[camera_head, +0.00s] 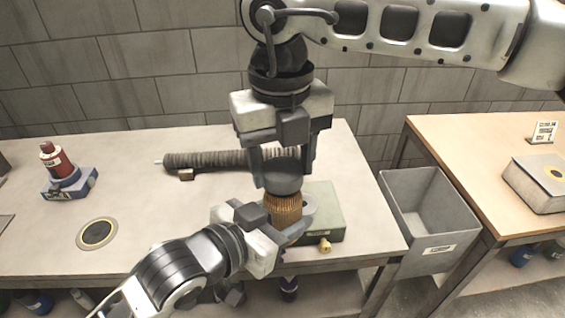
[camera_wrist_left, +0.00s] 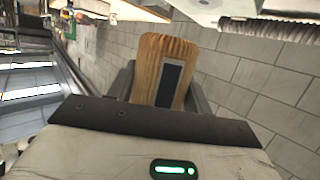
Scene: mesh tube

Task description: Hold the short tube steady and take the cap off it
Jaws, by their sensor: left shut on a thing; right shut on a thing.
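The short tube (camera_head: 284,208) is brown and ribbed and stands upright near the right end of the grey table. My left gripper (camera_head: 283,220) is shut on it from the lower left. In the left wrist view the tube (camera_wrist_left: 165,60) sits between the fingers, with a dark rectangle on its side. The dark grey round cap (camera_head: 283,180) is directly above the tube. My right gripper (camera_head: 283,165) points down and is shut on the cap. Cap and tube look in line and touching; I cannot tell whether the cap is loose.
A green-grey box (camera_head: 325,215) lies behind the tube, with a small yellow piece (camera_head: 325,245) at its front. A long ribbed tube (camera_head: 215,160) lies farther back. A grey bin (camera_head: 430,215) is beside the table.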

